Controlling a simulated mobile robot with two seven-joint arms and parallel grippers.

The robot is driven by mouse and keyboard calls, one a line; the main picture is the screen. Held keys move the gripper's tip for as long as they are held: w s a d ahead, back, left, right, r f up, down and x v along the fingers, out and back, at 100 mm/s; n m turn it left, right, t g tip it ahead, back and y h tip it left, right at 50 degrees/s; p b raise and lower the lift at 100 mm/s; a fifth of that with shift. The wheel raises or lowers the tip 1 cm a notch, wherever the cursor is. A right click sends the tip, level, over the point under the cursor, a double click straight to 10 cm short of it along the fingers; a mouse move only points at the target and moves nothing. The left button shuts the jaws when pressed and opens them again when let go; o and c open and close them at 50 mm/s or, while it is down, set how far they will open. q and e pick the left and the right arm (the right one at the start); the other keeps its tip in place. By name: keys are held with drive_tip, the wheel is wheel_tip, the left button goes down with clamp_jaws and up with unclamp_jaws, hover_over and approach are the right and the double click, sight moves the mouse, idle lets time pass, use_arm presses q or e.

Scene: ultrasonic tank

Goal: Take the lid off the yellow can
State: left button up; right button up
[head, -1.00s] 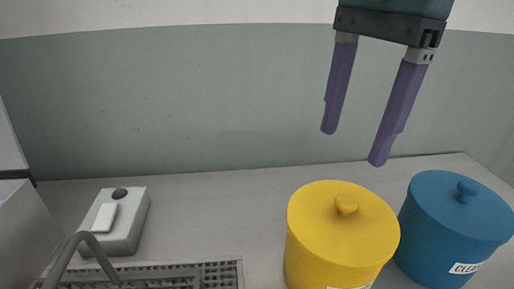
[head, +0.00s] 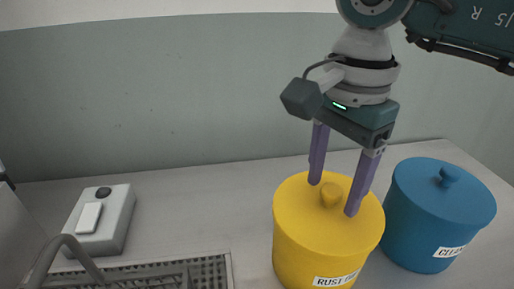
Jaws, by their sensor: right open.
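The yellow can (head: 300,255) stands upright on the bench, with a white label on its front that is partly cut off by the frame's lower edge. Its yellow lid (head: 300,205) is on it, with a small round knob (head: 331,193) in the middle. My right gripper (head: 332,200) is open, pointing down over the lid, with one purple finger on each side of the knob. I cannot tell whether the fingertips touch the lid. My left gripper is not in view.
A blue can (head: 425,225) with its own knobbed lid stands close on the right. A grey box with a white switch and dark knob (head: 100,220) sits at the left. A mesh basket (head: 215,272) with a bent handle is at the lower left. Bench behind is clear.

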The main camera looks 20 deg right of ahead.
clamp_jaws()
idle(0.4)
drive_tip(key=shift+r, duration=0.1)
